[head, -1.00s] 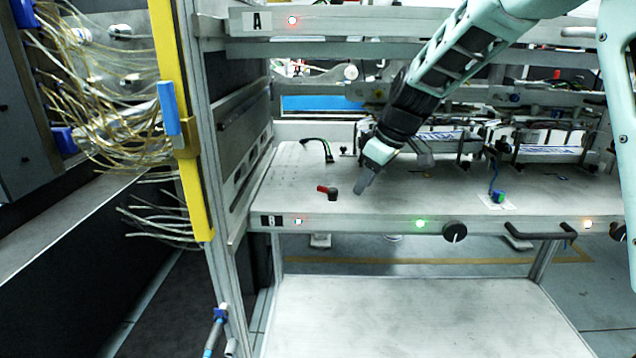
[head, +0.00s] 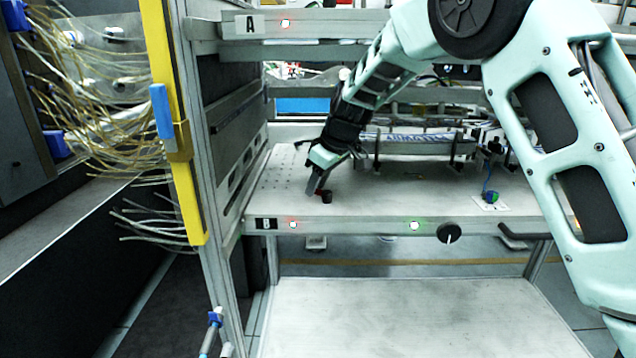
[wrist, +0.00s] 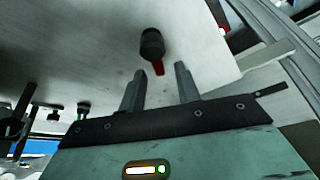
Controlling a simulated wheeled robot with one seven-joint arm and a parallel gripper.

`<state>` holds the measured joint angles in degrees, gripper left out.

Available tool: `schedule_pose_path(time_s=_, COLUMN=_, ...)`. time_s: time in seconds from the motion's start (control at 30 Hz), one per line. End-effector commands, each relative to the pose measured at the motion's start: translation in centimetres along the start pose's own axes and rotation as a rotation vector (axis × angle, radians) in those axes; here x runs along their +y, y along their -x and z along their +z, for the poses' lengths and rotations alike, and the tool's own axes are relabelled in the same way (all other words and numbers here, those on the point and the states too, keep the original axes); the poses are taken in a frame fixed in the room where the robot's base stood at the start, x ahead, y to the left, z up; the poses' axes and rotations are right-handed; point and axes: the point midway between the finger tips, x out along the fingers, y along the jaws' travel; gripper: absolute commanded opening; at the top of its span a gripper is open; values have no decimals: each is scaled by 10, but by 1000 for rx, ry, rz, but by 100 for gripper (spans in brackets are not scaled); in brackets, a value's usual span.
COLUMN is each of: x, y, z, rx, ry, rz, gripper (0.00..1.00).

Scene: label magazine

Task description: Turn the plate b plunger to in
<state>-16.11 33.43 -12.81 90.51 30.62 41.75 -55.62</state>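The plate b plunger (head: 326,197) is a small black knob with a red lever on the left part of plate B (head: 375,208). In the head view my gripper (head: 312,188) covers most of the lever. In the wrist view the black knob (wrist: 152,42) stands beyond my fingertips, and its red lever (wrist: 158,68) points toward the gap between them. My gripper (wrist: 159,70) is open, with its two fingers apart and nothing held. I cannot tell whether a finger touches the lever.
A blue-green connector (head: 491,197) is to the right. A yellow post (head: 171,120) stands left. Shelf A (head: 330,22) is above.

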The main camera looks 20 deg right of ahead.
Motion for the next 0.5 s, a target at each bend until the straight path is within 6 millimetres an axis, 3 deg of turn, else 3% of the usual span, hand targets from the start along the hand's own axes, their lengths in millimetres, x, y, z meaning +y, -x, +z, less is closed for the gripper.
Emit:
schedule_pose_path(time_s=0.07, x=0, y=0, z=0, rx=0, ry=0, rz=0, gripper=33)
schedule_pose_path(time_s=0.17, x=0, y=0, z=0, rx=0, ry=0, rz=0, gripper=5)
schedule_pose_path(time_s=0.2, x=0, y=0, z=0, rx=0, ry=0, rz=0, gripper=0)
schedule_pose_path(time_s=0.5, x=0, y=1, z=0, rx=-1, ry=-13, rz=6, gripper=0)
